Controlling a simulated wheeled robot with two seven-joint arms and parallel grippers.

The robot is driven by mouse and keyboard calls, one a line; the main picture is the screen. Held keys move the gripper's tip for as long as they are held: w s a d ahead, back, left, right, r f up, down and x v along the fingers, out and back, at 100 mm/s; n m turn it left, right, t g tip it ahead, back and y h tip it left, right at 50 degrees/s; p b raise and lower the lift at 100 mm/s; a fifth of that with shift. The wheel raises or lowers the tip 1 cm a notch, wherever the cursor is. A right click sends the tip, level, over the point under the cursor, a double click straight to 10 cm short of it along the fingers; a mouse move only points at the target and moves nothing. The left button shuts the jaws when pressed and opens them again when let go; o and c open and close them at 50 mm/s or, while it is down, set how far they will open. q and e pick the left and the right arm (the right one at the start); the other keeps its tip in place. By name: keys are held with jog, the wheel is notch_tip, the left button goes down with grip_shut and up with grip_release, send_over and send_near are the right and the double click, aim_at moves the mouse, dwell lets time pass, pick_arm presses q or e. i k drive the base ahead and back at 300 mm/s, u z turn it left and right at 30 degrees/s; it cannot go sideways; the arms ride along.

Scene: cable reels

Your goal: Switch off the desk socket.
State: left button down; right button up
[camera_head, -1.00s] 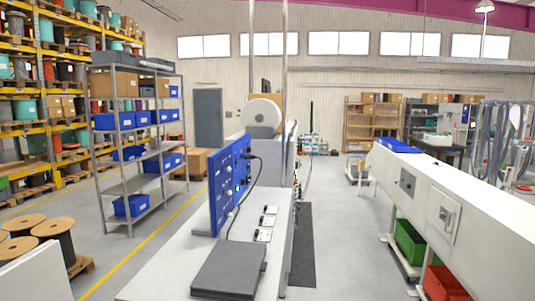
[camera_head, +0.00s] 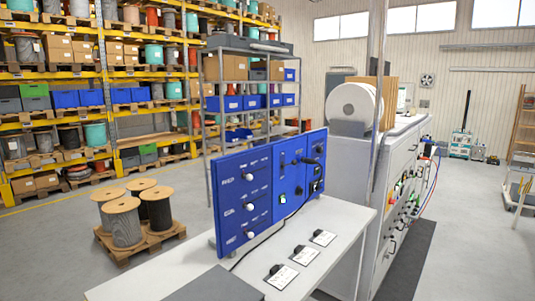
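A blue upright panel (camera_head: 268,188) stands on the white desk (camera_head: 335,215), with white knobs, switches and dark sockets on its face. A black plug (camera_head: 309,161) sits at its upper right, and a black cable (camera_head: 262,243) runs down from the panel onto the desk. A small pale, greenish switch (camera_head: 283,199) shows low in the panel's middle. Three white plates with black parts (camera_head: 304,255) lie in a row on the desk. Which part is the desk socket, and its on or off state, I cannot tell. Neither of my grippers is in view.
A dark grey flat case (camera_head: 215,285) lies at the desk's front edge. A grey machine with a white roll (camera_head: 352,104) stands behind the desk. Wooden reels on a pallet (camera_head: 140,235) stand at left. Open floor (camera_head: 455,235) lies to the right.

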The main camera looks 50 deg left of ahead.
aim_at(293, 162)
jog(key=u, duration=0.65)
jog(key=i, duration=1.05)
jog(key=u, duration=0.55)
